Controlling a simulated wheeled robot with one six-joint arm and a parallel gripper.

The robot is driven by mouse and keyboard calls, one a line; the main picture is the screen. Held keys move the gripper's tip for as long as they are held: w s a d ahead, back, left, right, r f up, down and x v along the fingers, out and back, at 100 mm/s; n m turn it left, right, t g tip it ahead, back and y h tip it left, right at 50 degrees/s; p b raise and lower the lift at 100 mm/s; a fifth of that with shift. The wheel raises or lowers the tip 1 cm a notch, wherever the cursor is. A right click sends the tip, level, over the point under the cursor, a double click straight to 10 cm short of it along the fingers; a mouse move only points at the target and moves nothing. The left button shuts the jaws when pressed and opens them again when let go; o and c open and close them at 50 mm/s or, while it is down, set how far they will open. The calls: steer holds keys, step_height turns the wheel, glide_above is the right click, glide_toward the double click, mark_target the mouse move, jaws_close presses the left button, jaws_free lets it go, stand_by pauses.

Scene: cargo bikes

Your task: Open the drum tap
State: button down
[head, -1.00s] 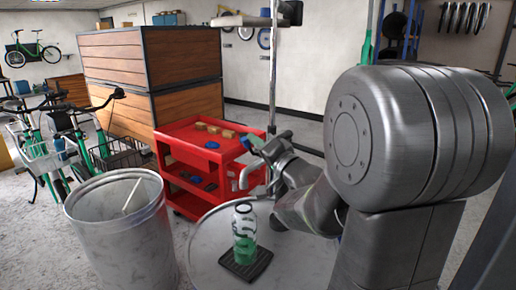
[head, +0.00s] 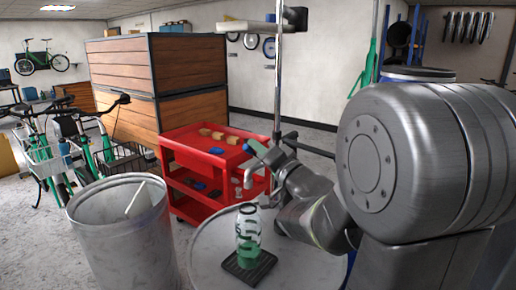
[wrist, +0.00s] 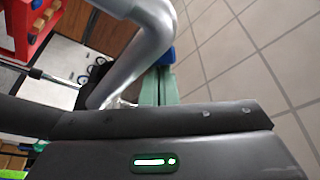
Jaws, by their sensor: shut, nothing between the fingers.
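The tap's bent grey spout (head: 248,178) shows in the head view above and behind a clear and green bottle (head: 248,232), which stands upright on a black mat (head: 232,265). The grey tube (wrist: 138,60) also fills much of the wrist view. My gripper (head: 262,150) is at the tap, above the spout. In the wrist view its green fingers (wrist: 159,85) are together, beside the grey tube. A blue part (wrist: 167,57), perhaps the tap's lever, shows at the fingertips; I cannot tell whether they touch it. The tap's base is hidden.
The mat lies on a round grey top (head: 210,240). A grey bin (head: 125,240) stands to its left, and a red cart (head: 190,150) with small blocks stands behind. Bicycles (head: 80,150) and wooden crates (head: 125,75) are further back. Tiled floor (wrist: 250,60) is clear in the wrist view.

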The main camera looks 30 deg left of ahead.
steer(key=b+v, duration=0.1)
steer(key=v, duration=1.2)
steer(key=shift+s+d, duration=0.15)
steer(key=shift+d, duration=0.2)
steer(key=w+r+n+g+p, duration=0.2)
steer(key=w+r+p, duration=0.2)
steer(key=p, duration=0.6)
steer(key=shift+w+r+p, duration=0.25)
steer(key=shift+w+p, duration=0.05)
steer(key=shift+w, duration=0.05)
steer(key=shift+n, duration=0.3)
